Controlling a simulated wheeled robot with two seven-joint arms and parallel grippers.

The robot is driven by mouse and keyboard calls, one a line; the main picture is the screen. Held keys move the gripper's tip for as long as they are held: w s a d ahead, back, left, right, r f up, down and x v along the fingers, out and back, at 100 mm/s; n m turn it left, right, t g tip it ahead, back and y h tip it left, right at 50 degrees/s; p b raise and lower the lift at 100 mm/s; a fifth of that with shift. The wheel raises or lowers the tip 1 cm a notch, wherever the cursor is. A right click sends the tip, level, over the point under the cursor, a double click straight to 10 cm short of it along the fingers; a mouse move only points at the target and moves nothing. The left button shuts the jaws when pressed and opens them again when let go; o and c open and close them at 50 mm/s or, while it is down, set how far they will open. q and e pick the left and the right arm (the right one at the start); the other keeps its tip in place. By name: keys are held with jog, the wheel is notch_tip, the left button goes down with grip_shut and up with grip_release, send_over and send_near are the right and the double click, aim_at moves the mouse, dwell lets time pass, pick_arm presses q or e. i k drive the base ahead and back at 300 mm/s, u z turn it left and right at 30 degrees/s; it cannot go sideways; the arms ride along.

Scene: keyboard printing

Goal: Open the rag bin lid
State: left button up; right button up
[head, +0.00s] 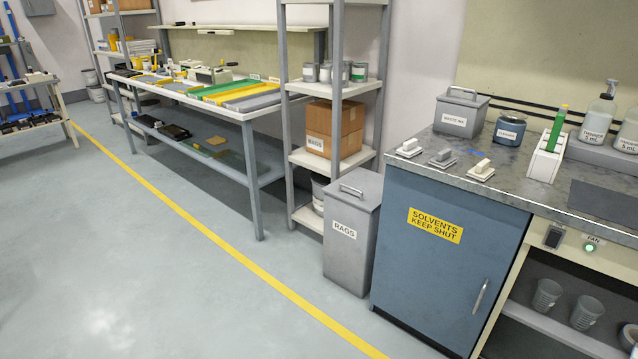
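The rag bin (346,257) is a tall grey box with a white "RAGS" label, standing on the floor between the shelf rack and the blue solvents cabinet. Neither of my grippers shows in the head view.
The blue cabinet (430,280) stands close against the bin's right side, under a grey counter (412,173). A shelf rack (337,90) with a cardboard box (335,130) stands just behind and left of the bin. The floor (215,295) in front is clear, crossed by a yellow line (240,260).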

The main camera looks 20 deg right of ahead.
aim_at(363, 189)
jog(key=u, duration=0.4)
jog(key=i, duration=2.15)
jog(key=z, duration=0.25)
jog(key=i, duration=1.75)
jog(key=z, duration=1.9)
jog(key=i, duration=0.85)
jog(key=z, duration=0.8)
